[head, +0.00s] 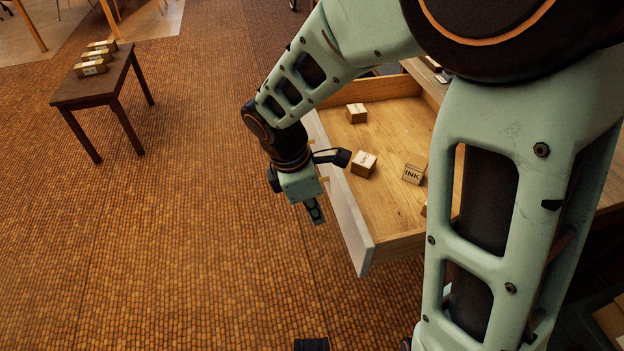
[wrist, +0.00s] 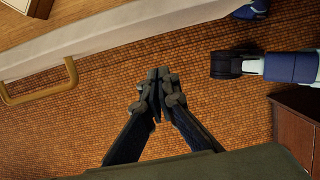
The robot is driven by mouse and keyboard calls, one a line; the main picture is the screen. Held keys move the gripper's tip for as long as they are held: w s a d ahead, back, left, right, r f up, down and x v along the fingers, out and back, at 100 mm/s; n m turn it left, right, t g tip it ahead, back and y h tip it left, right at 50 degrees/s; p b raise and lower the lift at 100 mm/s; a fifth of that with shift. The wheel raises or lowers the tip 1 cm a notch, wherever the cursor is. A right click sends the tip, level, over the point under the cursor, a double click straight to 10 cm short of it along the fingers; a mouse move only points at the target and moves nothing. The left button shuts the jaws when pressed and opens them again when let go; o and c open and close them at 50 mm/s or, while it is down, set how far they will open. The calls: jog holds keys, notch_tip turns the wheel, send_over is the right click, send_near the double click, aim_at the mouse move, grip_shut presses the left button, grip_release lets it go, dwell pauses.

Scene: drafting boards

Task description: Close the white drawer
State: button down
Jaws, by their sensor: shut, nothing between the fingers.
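The white drawer (head: 352,232) stands pulled open in the head view, with a white front and a bare wood interior. Several small wooden blocks lie inside, one marked INK (head: 413,174). My gripper (head: 316,213) hangs outside the drawer, in front of its white front. In the wrist view the fingers (wrist: 158,76) are shut with nothing between them, pointing towards the drawer side and apart from it. The white front (wrist: 120,32) crosses the top left there, with a tan bar handle (wrist: 42,95) left of the fingers. My arm hides part of the drawer.
A small dark table (head: 95,88) with several boxes stands at the far left. The brown tiled floor (head: 190,230) between it and the drawer is clear. A dark brown wooden piece (wrist: 298,125) shows at the right of the wrist view.

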jog(key=d, duration=0.2)
jog(key=w+d, duration=0.1)
jog(key=d, duration=0.1)
jog(key=shift+w+f+b, duration=0.1)
jog(key=shift+f+b, duration=0.2)
jog(key=shift+f, duration=0.1)
jog(key=shift+d, duration=0.1)
jog(key=w+d+p, duration=0.3)
jog(key=d+p, duration=0.1)
jog(key=d, duration=0.6)
jog(key=w+d+p, duration=0.3)
jog(key=d+p, duration=0.2)
jog(key=d, duration=0.5)
jog(key=w+d+p, duration=0.2)
jog(key=d+p, duration=0.3)
jog(key=d, duration=0.5)
jog(key=shift+w+d+r, duration=0.1)
jog(key=shift+w+d, duration=0.2)
jog(key=shift+w, duration=0.1)
jog(key=shift+w+d, duration=0.2)
jog(key=shift+d, duration=0.4)
jog(key=shift+a, duration=0.15)
